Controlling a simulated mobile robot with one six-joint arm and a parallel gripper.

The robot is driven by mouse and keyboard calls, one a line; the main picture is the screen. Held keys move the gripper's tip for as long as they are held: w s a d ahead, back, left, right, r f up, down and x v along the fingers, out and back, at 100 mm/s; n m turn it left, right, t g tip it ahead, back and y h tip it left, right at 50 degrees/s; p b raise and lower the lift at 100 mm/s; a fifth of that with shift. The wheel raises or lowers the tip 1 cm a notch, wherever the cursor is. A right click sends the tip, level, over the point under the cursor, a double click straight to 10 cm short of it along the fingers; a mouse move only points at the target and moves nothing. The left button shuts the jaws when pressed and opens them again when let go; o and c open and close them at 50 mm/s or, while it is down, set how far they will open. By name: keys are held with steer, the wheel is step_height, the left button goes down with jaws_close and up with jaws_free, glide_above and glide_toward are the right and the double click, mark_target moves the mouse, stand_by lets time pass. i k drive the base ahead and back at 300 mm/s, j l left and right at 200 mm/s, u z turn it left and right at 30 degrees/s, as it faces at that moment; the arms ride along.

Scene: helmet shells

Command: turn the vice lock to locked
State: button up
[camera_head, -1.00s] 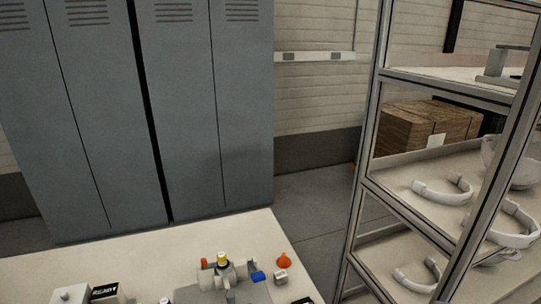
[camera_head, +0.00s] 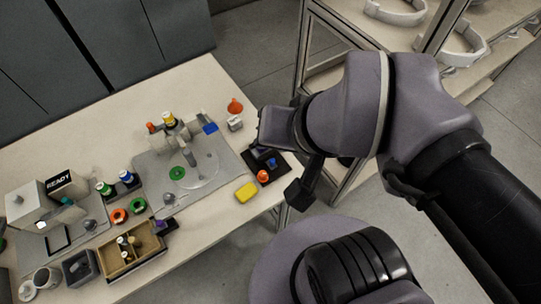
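A grey clamping fixture (camera_head: 186,128) stands at the back of a grey base plate (camera_head: 150,165) on the table in the head view. It carries a white part with a yellow cap (camera_head: 168,118) and has a blue piece (camera_head: 210,128) at its right end. I take this fixture for the vice; the lock's position is too small to tell. My gripper (camera_head: 283,150) hangs over the table's right edge, to the right of the fixture and apart from it. Its dark parts are seen from behind, and whether its fingers are open is unclear. I see nothing held.
A dark pad with orange and blue pieces (camera_head: 262,176) lies beside my gripper, with a yellow block (camera_head: 246,192) to its left. An orange funnel (camera_head: 235,105) stands behind. A wooden tray (camera_head: 150,246) is at front left. A metal-framed shelf (camera_head: 312,45) rises at the right.

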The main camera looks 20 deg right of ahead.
mark_target(263, 177)
steer(key=k+j+z, duration=0.1)
steer(key=z, duration=0.3)
steer(key=k+z, duration=0.1)
steer(key=z, duration=0.25)
steer(key=k+j+z, duration=0.1)
steer(key=z, duration=0.3)
